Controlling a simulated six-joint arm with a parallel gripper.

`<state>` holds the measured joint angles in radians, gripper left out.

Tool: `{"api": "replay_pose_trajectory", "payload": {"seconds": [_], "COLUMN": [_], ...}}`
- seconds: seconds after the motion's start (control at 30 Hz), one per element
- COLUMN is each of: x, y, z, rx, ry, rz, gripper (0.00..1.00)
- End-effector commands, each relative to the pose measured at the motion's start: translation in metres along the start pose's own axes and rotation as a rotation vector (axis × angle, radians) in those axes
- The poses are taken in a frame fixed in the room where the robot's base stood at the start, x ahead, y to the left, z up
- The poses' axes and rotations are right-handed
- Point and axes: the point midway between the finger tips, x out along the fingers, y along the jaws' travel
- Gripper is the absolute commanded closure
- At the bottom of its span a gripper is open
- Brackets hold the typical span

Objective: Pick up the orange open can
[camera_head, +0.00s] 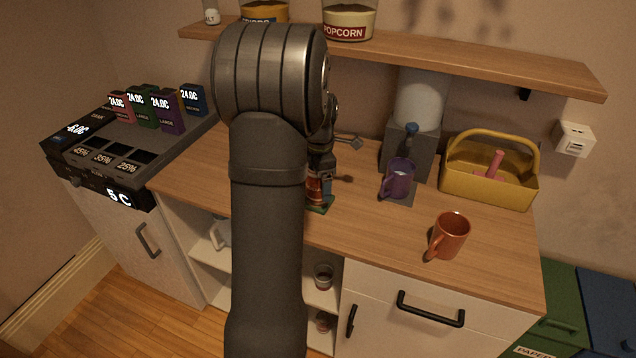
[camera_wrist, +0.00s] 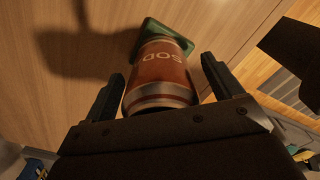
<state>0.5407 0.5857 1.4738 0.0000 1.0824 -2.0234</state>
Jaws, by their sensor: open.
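The orange can (camera_wrist: 162,70), with a silver rim and part of the word SOD showing, is between the two fingers of my gripper (camera_wrist: 164,68) in the wrist view. The fingers are open, one on each side, with gaps between them and the can. Its far end is by a green flat piece (camera_wrist: 182,40). In the head view the can (camera_head: 313,188) is partly hidden by my arm, near the front of the wooden counter (camera_head: 400,230). Whether its top is open cannot be seen.
An orange mug (camera_head: 450,236) stands to the right on the counter. A purple mug (camera_head: 399,178) is by a grey dispenser (camera_head: 406,148), and a yellow basket (camera_head: 488,185) is at back right. A wooden shelf (camera_head: 450,62) runs above. The counter's front middle is clear.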

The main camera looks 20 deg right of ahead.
Motion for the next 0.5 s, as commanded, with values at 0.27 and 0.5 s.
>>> {"api": "replay_pose_trajectory", "payload": {"seconds": [0.27,0.5], "x": [0.0007,0.0005], "y": [0.0002,0.0002], "z": [0.0,0.0], "rx": [0.0,0.0], "ry": [0.0,0.0], "rz": [0.0,0.0], "gripper": [0.27,0.62]}}
